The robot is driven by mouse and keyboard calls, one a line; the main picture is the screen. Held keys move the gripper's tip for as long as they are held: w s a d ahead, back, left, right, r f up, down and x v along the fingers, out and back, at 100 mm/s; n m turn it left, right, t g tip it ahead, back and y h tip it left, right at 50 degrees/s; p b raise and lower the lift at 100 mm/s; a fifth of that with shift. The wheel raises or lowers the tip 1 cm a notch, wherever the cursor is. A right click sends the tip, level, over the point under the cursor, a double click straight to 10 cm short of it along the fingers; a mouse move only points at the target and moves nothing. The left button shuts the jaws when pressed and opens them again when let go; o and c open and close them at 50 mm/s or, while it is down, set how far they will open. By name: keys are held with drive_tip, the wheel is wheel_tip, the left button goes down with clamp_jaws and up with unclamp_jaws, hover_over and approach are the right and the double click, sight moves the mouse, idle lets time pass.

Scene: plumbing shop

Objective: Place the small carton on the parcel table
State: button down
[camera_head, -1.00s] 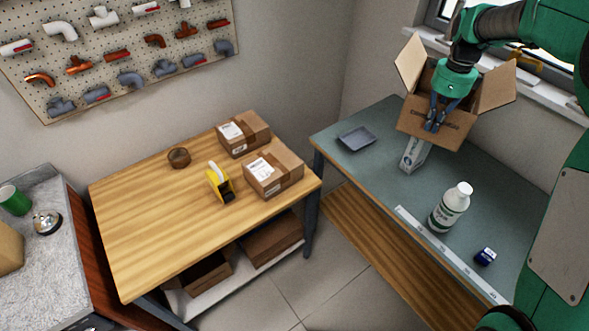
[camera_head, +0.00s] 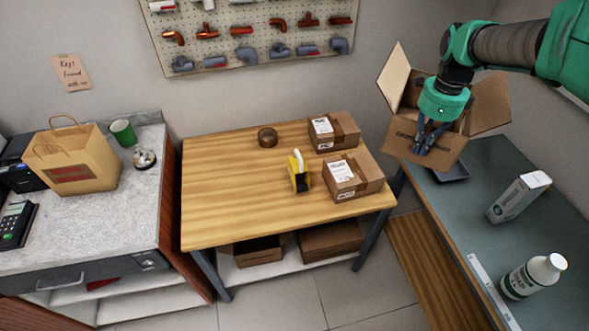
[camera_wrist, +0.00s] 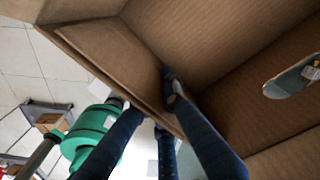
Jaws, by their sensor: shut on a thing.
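The small carton (camera_head: 400,140) is an open brown cardboard box with its flaps spread, at the upper right of the head view. It is tilted and held up in the air near the left end of the green-topped bench. My gripper (camera_head: 426,146) is shut on its near wall. The parcel table (camera_head: 225,205) is the wooden table in the middle, left of the carton.
Two taped parcels (camera_head: 345,132) (camera_head: 368,180), a yellow tape dispenser (camera_head: 300,176) and a tape roll (camera_head: 267,137) stand on the parcel table. Its left and front areas are clear. The bench holds a dark tray (camera_head: 455,175), a white box (camera_head: 515,200) and a white bottle (camera_head: 530,277).

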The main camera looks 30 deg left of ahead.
drive_tip(key=s+a+n, duration=0.8)
drive_tip(key=s+a, duration=2.6)
wheel_tip(320, 180, down, 29)
drive_tip(key=shift+r, duration=0.1)
drive_tip(key=w+a, duration=0.4)
drive_tip(key=a, duration=0.3)
drive_tip(key=w+a+f+b, duration=0.1)
drive_tip(key=w+a, duration=0.2)
drive_tip(key=a, duration=0.4)
drive_tip(key=shift+w+f, duration=0.25)
drive_tip(key=shift+w, duration=0.15)
drive_tip(key=shift+f, duration=0.1)
